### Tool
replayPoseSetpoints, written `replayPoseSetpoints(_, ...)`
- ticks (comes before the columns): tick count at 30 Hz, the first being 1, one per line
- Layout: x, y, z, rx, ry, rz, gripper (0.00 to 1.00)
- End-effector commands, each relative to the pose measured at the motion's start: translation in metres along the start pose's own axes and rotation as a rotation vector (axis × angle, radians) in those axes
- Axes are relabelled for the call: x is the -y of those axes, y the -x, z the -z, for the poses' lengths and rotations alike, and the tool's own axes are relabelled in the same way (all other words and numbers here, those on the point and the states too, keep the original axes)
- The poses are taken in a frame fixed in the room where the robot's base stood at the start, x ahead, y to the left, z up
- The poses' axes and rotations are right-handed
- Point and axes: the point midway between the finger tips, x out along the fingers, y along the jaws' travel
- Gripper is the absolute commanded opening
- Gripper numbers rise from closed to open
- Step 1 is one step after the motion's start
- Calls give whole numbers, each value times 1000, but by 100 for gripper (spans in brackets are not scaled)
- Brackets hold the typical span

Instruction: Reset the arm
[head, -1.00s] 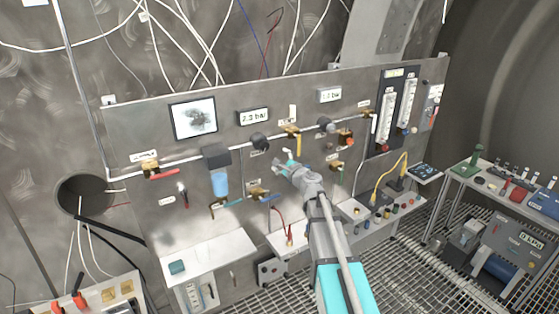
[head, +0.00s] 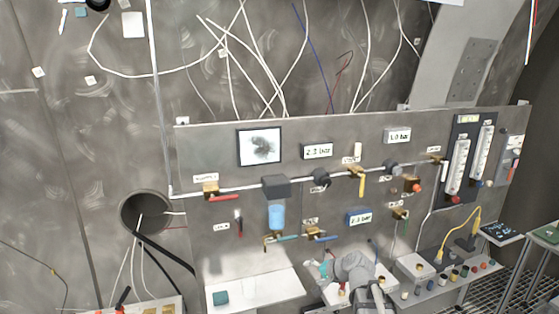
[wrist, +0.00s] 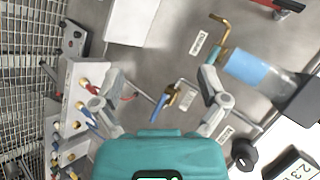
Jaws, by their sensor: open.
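My gripper (head: 340,270) is low in the head view, in front of the lower middle of the grey panel. In the wrist view, its two grey fingers are spread wide (wrist: 157,100) with nothing held between them. A brass valve with a blue handle (wrist: 166,100) shows in the gap, further back on the panel. The head view cannot show the fingers clearly. Most of my arm is below the picture.
The panel (head: 220,155) carries valves, a blue-bowled filter (head: 277,217) and pressure displays (head: 318,151). White shelves (head: 255,287) stick out below it. A round hole with cables (head: 145,212) lies left. A yellow cable (head: 462,225) loops at right. Steel grating (wrist: 25,70) shows in the wrist view.

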Motion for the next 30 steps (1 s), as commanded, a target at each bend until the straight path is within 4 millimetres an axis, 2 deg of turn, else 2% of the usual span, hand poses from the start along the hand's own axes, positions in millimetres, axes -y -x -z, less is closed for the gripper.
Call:
replayPoseSetpoints(1,-21,-4,-18,29,56,-60,93)
replayPoseSetpoints(6,-78,-2,-59,140,245,-281,93)
replayPoseSetpoints(12,-142,15,-98,278,424,-541,93)
replayPoseSetpoints(15,-166,26,-110,336,486,-650,93)
replayPoseSetpoints(21,-192,44,-122,408,547,-781,93)
replayPoseSetpoints(30,-195,48,-123,421,558,-806,93)
